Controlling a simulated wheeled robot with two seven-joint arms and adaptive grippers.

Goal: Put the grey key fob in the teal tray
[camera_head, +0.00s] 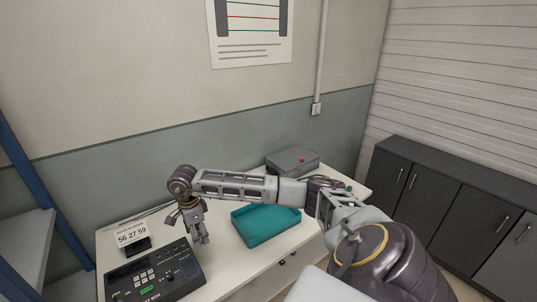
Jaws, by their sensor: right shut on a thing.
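The teal tray (266,226) lies on the white worktop, right of my right gripper. My right arm reaches in from the right, passing above and behind the tray. My right gripper (202,239) points down over the worktop, left of the tray and near the control box. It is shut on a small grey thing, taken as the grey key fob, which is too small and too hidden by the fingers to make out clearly. My left gripper is not in view.
A dark control box with buttons (152,278) stands at the front left. A white number display (131,235) is behind it. Dark cabinets (450,215) stand at the right, a blue-framed shelf (30,240) at the left.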

